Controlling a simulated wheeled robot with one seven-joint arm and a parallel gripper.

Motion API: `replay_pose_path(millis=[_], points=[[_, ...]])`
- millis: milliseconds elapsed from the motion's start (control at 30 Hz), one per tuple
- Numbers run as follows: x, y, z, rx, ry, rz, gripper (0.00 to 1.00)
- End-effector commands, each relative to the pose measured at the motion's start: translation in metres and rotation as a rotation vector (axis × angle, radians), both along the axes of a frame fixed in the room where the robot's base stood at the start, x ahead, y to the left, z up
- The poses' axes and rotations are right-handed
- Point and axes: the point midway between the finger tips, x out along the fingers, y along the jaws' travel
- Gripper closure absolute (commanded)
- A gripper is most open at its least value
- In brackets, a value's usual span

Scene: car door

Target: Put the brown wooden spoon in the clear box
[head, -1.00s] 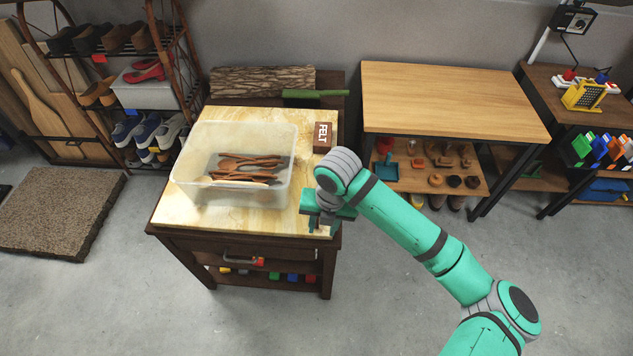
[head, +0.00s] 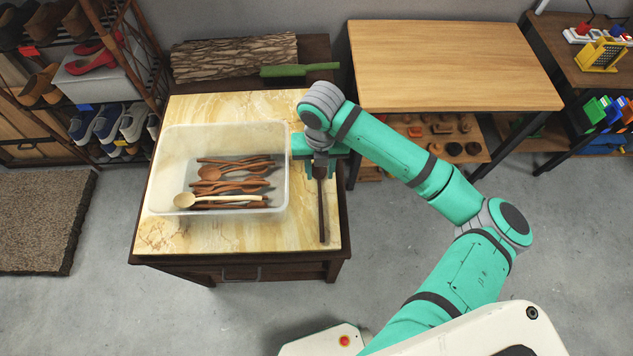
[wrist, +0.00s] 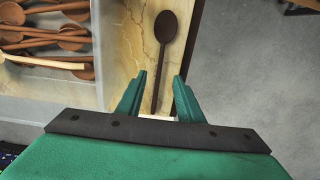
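A dark brown wooden spoon (head: 322,210) lies on the marble-patterned tabletop, right of the clear box, its handle toward me. Its bowl end is partly covered by my gripper in the head view. The spoon also shows whole-bowled in the wrist view (wrist: 165,30), with its handle running down between my fingers. My gripper (head: 320,170) is open and empty, pointing down over the spoon; its fingertips (wrist: 157,85) are apart on either side of the handle. The height between them is hard to tell. The clear box (head: 166,160) holds several brown spoons and one pale spoon (head: 205,200).
The table (head: 250,240) ends just right of the spoon. A bare wooden table (head: 450,65) stands right, a shoe rack (head: 105,90) left. Grey floor (head: 400,245) is open in front.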

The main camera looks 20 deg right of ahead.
Motion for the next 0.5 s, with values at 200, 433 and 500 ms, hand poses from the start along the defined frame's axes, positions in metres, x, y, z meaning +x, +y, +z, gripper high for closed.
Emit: replay_pose_path(millis=[200,433,500], points=[[-0.001,0.001,-0.027,0.003,0.002,-0.001,0.66],[-0.001,0.001,-0.053,0.001,0.001,0.0,0.66],[-0.001,0.001,-0.056,0.0,0.001,0.0,0.66]])
